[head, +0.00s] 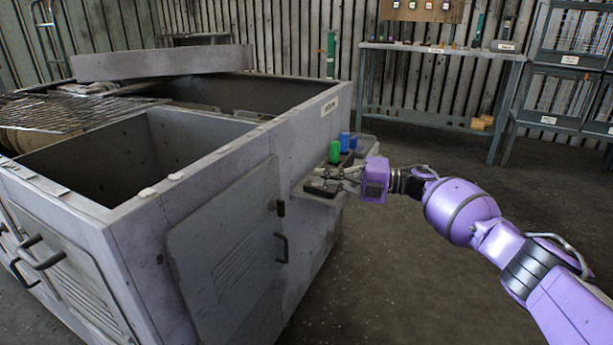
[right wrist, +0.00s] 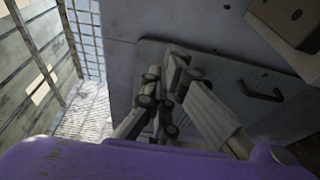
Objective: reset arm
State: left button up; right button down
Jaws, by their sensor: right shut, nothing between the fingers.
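My left gripper is not in view.
A green cylinder (head: 335,152) and a blue one (head: 345,142) stand on the side shelf near my right gripper. The housing is open-topped, with a loose slab (head: 160,63) across its back. A workbench (head: 440,52) stands at the back. The floor (head: 420,250) to the right is clear.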

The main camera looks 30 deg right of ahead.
jog(key=shift+s+d+b, duration=0.15)
jog(key=shift+s+d, duration=0.05)
jog(key=shift+d, duration=0.9)
jog(key=shift+s+d+b, duration=0.15)
jog(key=shift+s+d, duration=0.05)
jog(key=shift+d, duration=0.9)
